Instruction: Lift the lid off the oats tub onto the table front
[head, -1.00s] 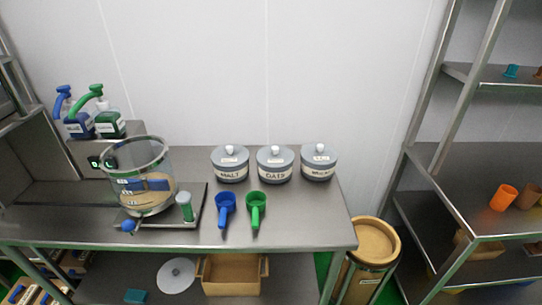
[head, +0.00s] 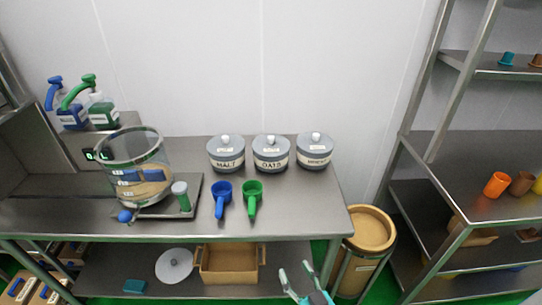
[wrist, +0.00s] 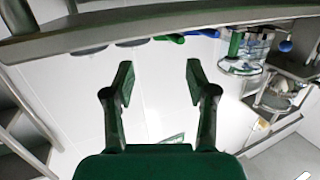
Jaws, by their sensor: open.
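The oats tub (head: 271,161) is a grey round tub labelled OATS, in the middle of a row of three at the back of the steel table. Its grey lid (head: 270,144) with a white knob sits on it. The table front (head: 290,221) is bare steel to the right of the green scoop. My gripper (head: 295,276) is open and empty, low in the head view, in front of the table edge and well apart from the tub. In the wrist view my gripper (wrist: 155,82) shows both fingers spread with nothing between them; that picture looks upside down.
The malt tub (head: 226,160) and a third tub (head: 315,157) flank the oats tub closely. A blue scoop (head: 221,198) and green scoop (head: 252,198) lie in front. A glass vessel (head: 135,170) stands left. A barrel (head: 369,230) stands right of the table.

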